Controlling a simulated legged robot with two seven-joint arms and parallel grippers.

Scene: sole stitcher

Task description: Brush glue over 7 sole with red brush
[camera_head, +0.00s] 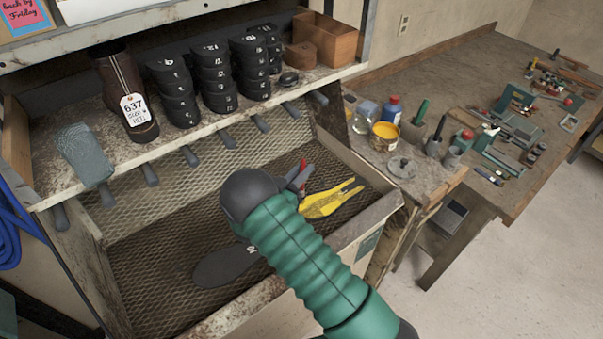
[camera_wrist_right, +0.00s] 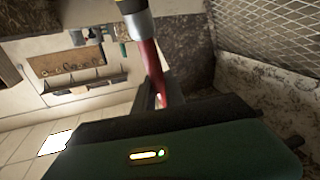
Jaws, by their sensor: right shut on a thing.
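A dark flat sole (camera_head: 222,267) lies on the mesh bottom of the tray. My right arm covers its right end, and I cannot read a number on it. My right gripper (camera_head: 300,178) is over the tray, mostly hidden behind its own wrist. It is shut on the red brush (camera_wrist_right: 151,62), whose red handle and metal collar show in the right wrist view. An open yellow pot (camera_head: 384,132), which looks like glue, stands on the side bench. My left gripper is in neither view.
A yellow forked item (camera_head: 332,200) lies in the tray right of my gripper. Stacks of black numbered pieces (camera_head: 215,75) and a tagged brown boot (camera_head: 128,95) stand on the shelf above. A round lid (camera_head: 402,167) lies near the pot. The tray's left part is clear.

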